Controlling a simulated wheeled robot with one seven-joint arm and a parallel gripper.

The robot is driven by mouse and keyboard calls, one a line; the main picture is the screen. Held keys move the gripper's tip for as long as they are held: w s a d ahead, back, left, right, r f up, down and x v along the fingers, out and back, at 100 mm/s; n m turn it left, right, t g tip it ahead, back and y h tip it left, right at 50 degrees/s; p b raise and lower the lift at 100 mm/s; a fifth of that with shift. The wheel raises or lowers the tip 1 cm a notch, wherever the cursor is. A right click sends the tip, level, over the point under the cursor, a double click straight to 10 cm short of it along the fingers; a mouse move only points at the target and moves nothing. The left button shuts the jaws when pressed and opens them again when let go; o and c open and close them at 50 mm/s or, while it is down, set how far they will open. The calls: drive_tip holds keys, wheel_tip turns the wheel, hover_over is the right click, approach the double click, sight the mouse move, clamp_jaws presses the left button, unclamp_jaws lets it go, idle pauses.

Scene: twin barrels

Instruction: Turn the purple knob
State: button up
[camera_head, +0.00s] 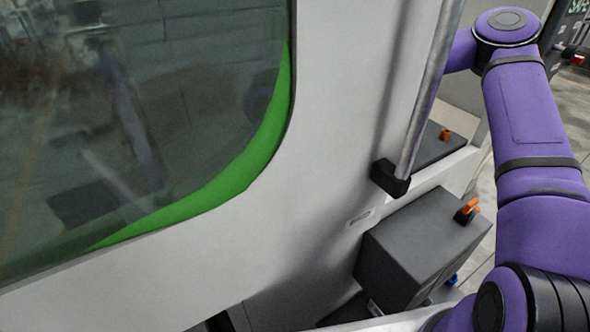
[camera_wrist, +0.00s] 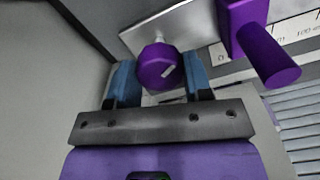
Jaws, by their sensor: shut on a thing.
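The purple knob (camera_wrist: 158,68) is a round faceted knob with a light mark on its face, on a pale metal plate in the wrist view. My gripper (camera_wrist: 159,62) has its two blue fingers on either side of the knob and is shut on it. The knob's sides are partly hidden by the fingers. In the head view my arm runs down the right side, and neither my gripper nor the knob shows there.
A purple handle (camera_wrist: 262,42) sticks out right of the knob, close to my right finger. A printed scale strip (camera_wrist: 290,32) lies beside it. In the head view, a dark box (camera_head: 420,245) with an orange switch (camera_head: 467,210) stands near my arm, below a metal bar (camera_head: 432,90).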

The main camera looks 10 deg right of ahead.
idle(0.4)
drive_tip(key=o, duration=0.9)
drive_tip(key=shift+o, duration=0.2)
wheel_tip(320, 180, up, 11)
drive_tip(key=shift+f, duration=0.1)
